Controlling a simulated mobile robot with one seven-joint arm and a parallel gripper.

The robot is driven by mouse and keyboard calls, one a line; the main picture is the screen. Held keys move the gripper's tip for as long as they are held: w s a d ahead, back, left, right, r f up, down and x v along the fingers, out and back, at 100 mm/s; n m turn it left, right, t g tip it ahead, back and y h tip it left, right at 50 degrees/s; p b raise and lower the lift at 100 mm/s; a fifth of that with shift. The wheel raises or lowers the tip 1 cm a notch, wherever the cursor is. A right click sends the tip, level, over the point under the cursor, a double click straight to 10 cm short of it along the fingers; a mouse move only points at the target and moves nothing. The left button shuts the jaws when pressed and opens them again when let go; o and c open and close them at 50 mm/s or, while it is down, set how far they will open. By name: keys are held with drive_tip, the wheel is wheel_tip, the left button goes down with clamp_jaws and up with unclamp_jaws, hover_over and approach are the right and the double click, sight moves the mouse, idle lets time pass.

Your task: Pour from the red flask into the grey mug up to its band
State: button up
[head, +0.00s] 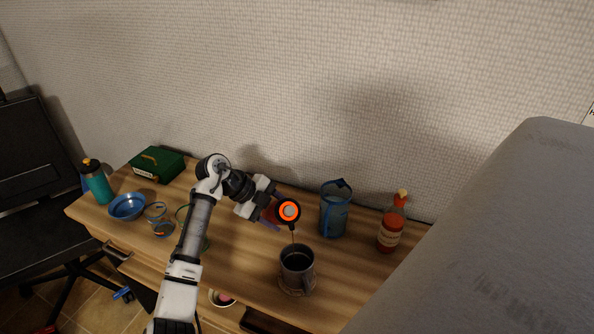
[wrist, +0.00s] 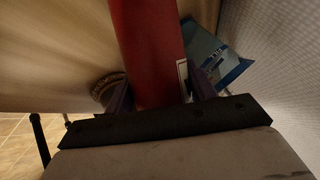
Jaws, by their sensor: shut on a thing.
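My gripper (head: 270,214) is shut on the red flask (wrist: 148,50), with one finger on each side of its body in the wrist view. In the head view the flask is tipped, its round mouth (head: 288,211) with an orange inside facing the camera. The grey mug (head: 297,262) stands upright on the wooden table just below the mouth, its handle toward the front. A thin dark line runs from the mouth down to the mug, like a narrow stream. The mug's inside is dark; I cannot tell the level or make out the band clearly.
A blue pitcher (head: 333,212) stands right of the flask, and a sauce bottle (head: 390,230) farther right. At left are a blue bowl (head: 127,207), a glass jar (head: 157,218), a green box (head: 158,165) and a teal bottle (head: 97,184). A grey padded surface (head: 500,230) bounds the right.

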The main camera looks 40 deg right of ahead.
drive_tip(key=shift+w+d+f+m+t+h+b, duration=0.1)
drive_tip(key=shift+w+f+m+t+h+b, duration=0.25)
drive_tip(key=shift+t+b, duration=0.7)
drive_tip(key=shift+r+m+t+h+b, duration=0.1)
drive_tip(key=shift+m+t+h+b, duration=0.3)
drive_tip(key=shift+b, duration=0.45)
idle(1.4)
drive_tip(key=shift+r+m+t, duration=0.25)
drive_tip(key=shift+r+t, duration=0.4)
drive_tip(key=shift+r, duration=0.95)
idle(2.4)
drive_tip(key=shift+h, duration=0.35)
idle(0.4)
